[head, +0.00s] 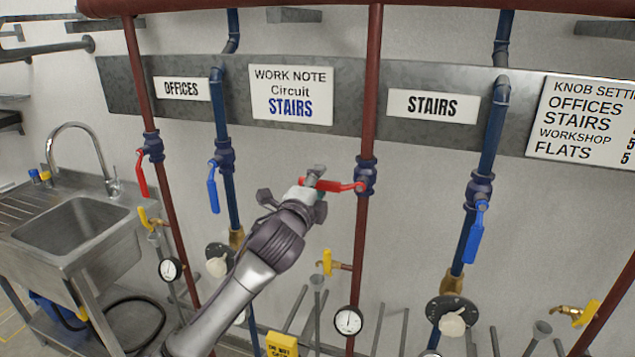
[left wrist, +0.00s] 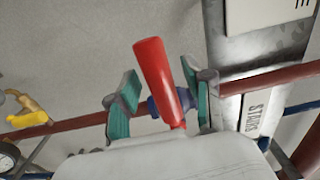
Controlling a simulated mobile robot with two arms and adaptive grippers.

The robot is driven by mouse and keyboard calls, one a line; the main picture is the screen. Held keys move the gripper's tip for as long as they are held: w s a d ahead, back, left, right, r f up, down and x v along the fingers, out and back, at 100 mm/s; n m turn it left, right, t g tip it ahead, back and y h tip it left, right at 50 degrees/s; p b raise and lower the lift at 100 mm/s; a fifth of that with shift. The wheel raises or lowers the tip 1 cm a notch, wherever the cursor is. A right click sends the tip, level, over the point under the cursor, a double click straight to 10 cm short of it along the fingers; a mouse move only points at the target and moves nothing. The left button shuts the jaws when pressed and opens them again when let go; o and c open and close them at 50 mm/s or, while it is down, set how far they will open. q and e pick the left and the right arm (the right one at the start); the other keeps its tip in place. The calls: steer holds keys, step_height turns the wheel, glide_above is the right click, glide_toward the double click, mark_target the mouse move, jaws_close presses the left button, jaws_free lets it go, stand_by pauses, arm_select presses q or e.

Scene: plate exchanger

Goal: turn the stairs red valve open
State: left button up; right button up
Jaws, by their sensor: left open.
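The stairs red valve has a red lever (head: 345,186) on a blue body (head: 366,176), on the red pipe left of the STAIRS sign (head: 433,106). The lever lies sideways, pointing left, across the upright pipe. My left gripper (head: 313,186) is at the lever's free end. In the left wrist view, the red lever (left wrist: 158,75) stands between the two green-padded fingers of the open left gripper (left wrist: 160,98). Gaps show on both sides of the lever. The gripper hides part of the lever's end in the head view. My right gripper is not in view.
The blue stairs pipe with a blue lever (head: 475,234) stands to the right. A yellow tap (head: 327,262) and a gauge (head: 348,321) sit below the red valve. The offices pipes with red (head: 140,180) and blue (head: 213,187) levers are left. A sink (head: 80,228) stands far left.

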arm_select(q)
steer(key=shift+c, duration=0.2)
jaws_close()
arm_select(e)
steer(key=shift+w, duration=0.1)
